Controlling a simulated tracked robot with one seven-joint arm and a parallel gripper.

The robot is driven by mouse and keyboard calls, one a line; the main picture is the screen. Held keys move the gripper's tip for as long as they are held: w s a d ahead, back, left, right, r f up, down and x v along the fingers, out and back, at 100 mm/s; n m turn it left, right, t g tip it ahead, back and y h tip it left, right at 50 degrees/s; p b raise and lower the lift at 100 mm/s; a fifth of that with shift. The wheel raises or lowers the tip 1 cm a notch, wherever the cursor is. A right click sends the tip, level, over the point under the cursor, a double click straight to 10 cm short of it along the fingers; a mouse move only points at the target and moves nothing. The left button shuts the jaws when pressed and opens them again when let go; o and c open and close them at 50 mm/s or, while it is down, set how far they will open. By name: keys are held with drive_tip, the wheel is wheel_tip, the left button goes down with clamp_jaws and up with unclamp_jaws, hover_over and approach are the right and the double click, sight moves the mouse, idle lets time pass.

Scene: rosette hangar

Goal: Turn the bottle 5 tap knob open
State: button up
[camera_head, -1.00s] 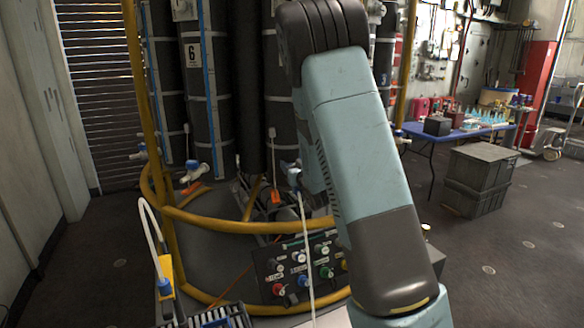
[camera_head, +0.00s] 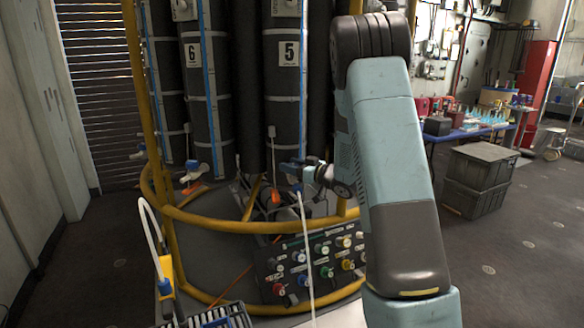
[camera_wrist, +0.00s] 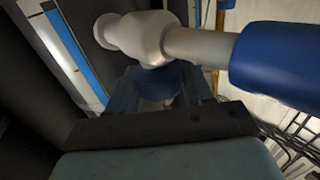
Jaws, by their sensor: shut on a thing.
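Bottle 5 (camera_head: 289,85) is a tall dark cylinder with a white "5" label, standing in the rosette. My gripper (camera_head: 292,171) is at the tap below bottle 5. In the wrist view my gripper (camera_wrist: 165,90) is shut on the blue tap knob (camera_wrist: 158,80), which sits between the fingers and is partly hidden by them. The white tap body (camera_wrist: 150,38) lies just beyond the fingertips, with a pale pipe running right into a thick blue sleeve (camera_wrist: 280,60). The knob's exact turn angle cannot be told.
A yellow rail (camera_head: 240,227) curves around the bottles below my arm. A panel of coloured knobs (camera_head: 318,262) stands in front. A white hose (camera_head: 306,235) hangs below the tap. Bottle 6 (camera_head: 206,95), with another tap (camera_head: 193,171) nearby, is to the left. Dark crates (camera_head: 477,180) stand at right.

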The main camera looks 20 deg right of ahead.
drive_tip(key=shift+f+n+g+y, duration=0.1)
drive_tip(key=shift+n+g+y, duration=0.3)
drive_tip(key=shift+y, duration=0.1)
drive_tip(key=o, duration=1)
drive_tip(key=shift+c, duration=0.2)
drive_tip(key=shift+s+d, duration=0.1)
drive_tip(key=shift+d, duration=0.05)
drive_tip(key=v, duration=1.3)
drive_tip(key=shift+s+d, duration=0.2)
drive_tip(key=shift+s, duration=0.05)
